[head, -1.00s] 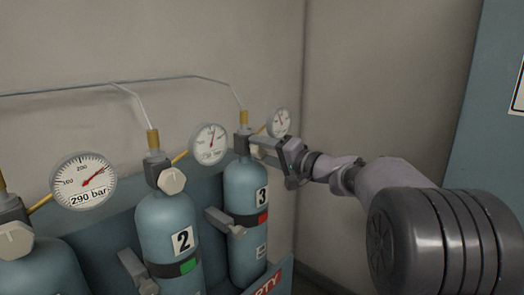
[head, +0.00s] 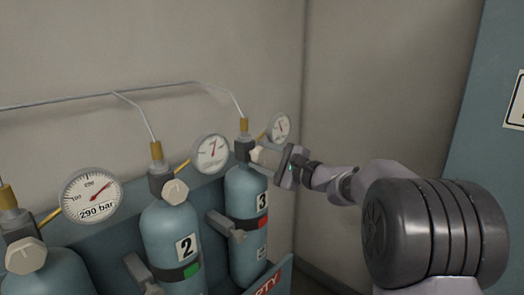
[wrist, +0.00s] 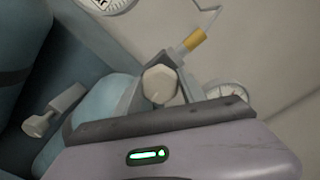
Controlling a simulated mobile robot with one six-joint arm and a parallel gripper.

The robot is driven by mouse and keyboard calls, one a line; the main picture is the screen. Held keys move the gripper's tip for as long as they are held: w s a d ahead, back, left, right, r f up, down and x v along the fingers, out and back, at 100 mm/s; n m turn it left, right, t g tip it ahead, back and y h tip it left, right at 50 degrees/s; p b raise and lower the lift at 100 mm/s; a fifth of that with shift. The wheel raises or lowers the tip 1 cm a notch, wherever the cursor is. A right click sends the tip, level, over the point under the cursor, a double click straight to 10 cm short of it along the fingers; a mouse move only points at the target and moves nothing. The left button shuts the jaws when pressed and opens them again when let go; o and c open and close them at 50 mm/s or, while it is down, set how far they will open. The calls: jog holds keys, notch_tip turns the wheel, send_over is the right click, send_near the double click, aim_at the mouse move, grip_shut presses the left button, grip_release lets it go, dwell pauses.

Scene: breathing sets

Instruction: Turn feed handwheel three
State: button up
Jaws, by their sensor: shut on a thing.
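Cylinder three (head: 240,190) is a blue bottle with a "3" label and a red band, at the right end of the row. Its feed handwheel (head: 257,154) is a pale faceted knob on the right side of the dark valve block. My gripper (head: 266,156) reaches in from the right and is shut on this handwheel. In the wrist view the handwheel (wrist: 160,83) shows its pale front face just beyond a dark jaw edge; part of the grip is hidden. The small gauge three (head: 279,128) stands behind it, its reading too small to tell.
Cylinder two (head: 165,225), with a green band and its own pale handwheel (head: 175,191), stands to the left. The left gauge (head: 92,196) reads 290 bar. Thin pipes (head: 133,96) run above the valves.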

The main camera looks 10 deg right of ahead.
jog(key=m+p, duration=0.4)
jog(key=shift+r+m, duration=0.2)
jog(key=shift+m, duration=0.1)
jog(key=m+p, duration=0.5)
jog(key=p, duration=0.1)
jog(key=shift+r, duration=0.1)
jog(key=m+p, duration=0.6)
jog(key=p, duration=0.1)
jog(key=shift+d, duration=0.1)
jog(key=m+p, duration=0.4)
jog(key=p, duration=0.1)
jog(key=m+p, duration=0.5)
jog(key=p, duration=0.1)
jog(key=shift+w+m, duration=0.1)
jog(key=shift+m, duration=0.3)
jog(key=m+p, duration=0.1)
jog(key=m, duration=0.1)
jog(key=m+p, duration=0.2)
jog(key=shift+f+m, duration=0.2)
jog(key=shift+m, duration=0.1)
jog(key=m+p, duration=0.2)
jog(key=m, duration=0.2)
jog(key=shift+f+m, duration=0.1)
jog(key=shift+m, duration=0.2)
jog(key=shift+f+m+p, duration=0.1)
jog(key=shift+m+p, duration=0.95)
jog(key=shift+m, duration=1.45)
